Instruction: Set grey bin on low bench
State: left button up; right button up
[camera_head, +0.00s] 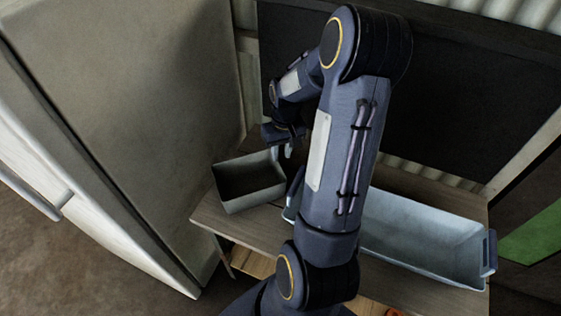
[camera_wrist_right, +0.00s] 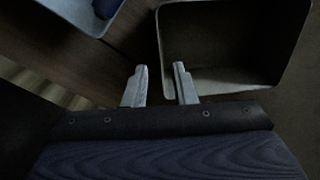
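The grey bin (camera_head: 262,193), a small open box, stands upright on the wooden bench (camera_head: 262,228), near its left end. It also shows in the right wrist view (camera_wrist_right: 228,86), at the upper right. My right gripper (camera_head: 287,150) is at the bin's back right side, partly hidden by my arm. In the wrist view the two fingers (camera_wrist_right: 160,84) are apart, with the bin's near corner and side wall showing between them. I cannot tell whether they touch the bin. My left gripper is not in view.
A long pale blue tote (camera_head: 425,245) stands on the bench to the right, partly behind my arm. A tall pale cabinet (camera_head: 130,90) with a handle stands close on the left. A dark panel (camera_head: 450,100) is behind the bench.

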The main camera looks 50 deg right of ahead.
jog(key=s+a+r+n+t, duration=0.1)
jog(key=a+r+t, duration=0.1)
jog(key=a+r, duration=0.85)
jog(key=s+a+r+n+t+y, duration=0.1)
jog(key=s+a+r, duration=0.1)
jog(key=s+a, duration=0.3)
jog(key=s+a+r+n+t+y, duration=0.2)
jog(key=s+a, duration=0.3)
jog(key=a, duration=0.4)
jog(key=shift+a+r, duration=0.15)
jog(key=shift+r, duration=0.2)
notch_tip(320, 180, up, 7)
jog(key=p, duration=0.7)
